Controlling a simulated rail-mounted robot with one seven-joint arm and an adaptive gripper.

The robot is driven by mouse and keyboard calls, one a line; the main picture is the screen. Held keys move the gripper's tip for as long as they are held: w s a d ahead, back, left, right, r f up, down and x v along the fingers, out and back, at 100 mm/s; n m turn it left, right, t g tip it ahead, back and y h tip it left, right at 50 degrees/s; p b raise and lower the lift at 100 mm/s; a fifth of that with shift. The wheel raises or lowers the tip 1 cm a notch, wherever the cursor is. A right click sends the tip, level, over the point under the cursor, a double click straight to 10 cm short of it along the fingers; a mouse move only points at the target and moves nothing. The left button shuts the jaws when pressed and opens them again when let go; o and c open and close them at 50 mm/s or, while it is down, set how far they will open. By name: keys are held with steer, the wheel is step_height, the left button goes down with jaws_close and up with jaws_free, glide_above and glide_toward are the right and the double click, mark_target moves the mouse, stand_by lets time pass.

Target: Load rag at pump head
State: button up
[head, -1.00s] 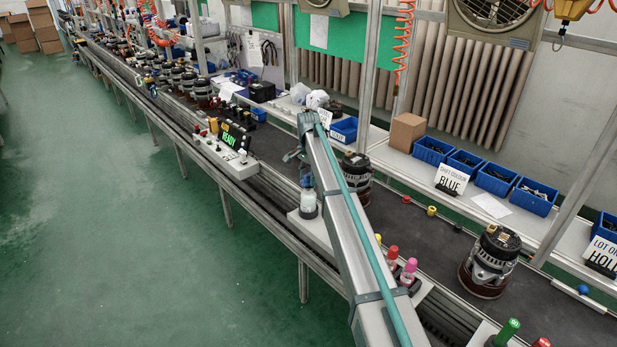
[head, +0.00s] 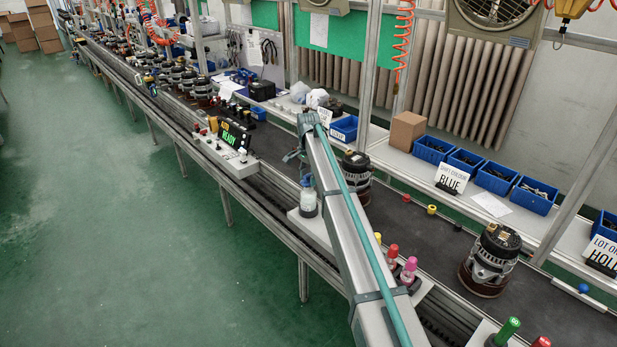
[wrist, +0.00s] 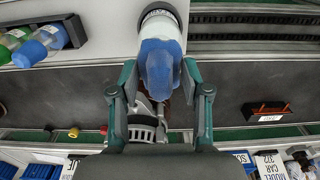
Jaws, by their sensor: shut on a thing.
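In the wrist view a blue, soft-looking piece, apparently the rag (wrist: 160,68), is between the two teal fingers of my gripper (wrist: 160,92). My gripper is shut on it. Right behind it is a pale bottle (wrist: 160,24) with a dark label, upright in a black holder. The rag covers the bottle's top, so the pump head is hidden and I cannot tell how they touch. In the head view the bottle (head: 308,201) stands on a light plate at the line's near edge, with blue at its top. My arm hides most of the gripper there.
An alternator (head: 357,178) stands on the dark belt just behind my arm, and another alternator (head: 490,262) is further right. Red-capped and pink-capped bottles (head: 400,262) stand in a rack to the right of my arm. A lit READY sign (head: 235,137) stands left.

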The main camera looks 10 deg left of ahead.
steer(key=shift+f, duration=0.7)
stand_by(0.6)
steer(key=shift+r, duration=0.2)
stand_by(0.3)
steer(key=shift+r+p, duration=1.2)
steer(key=shift+r, duration=2.15)
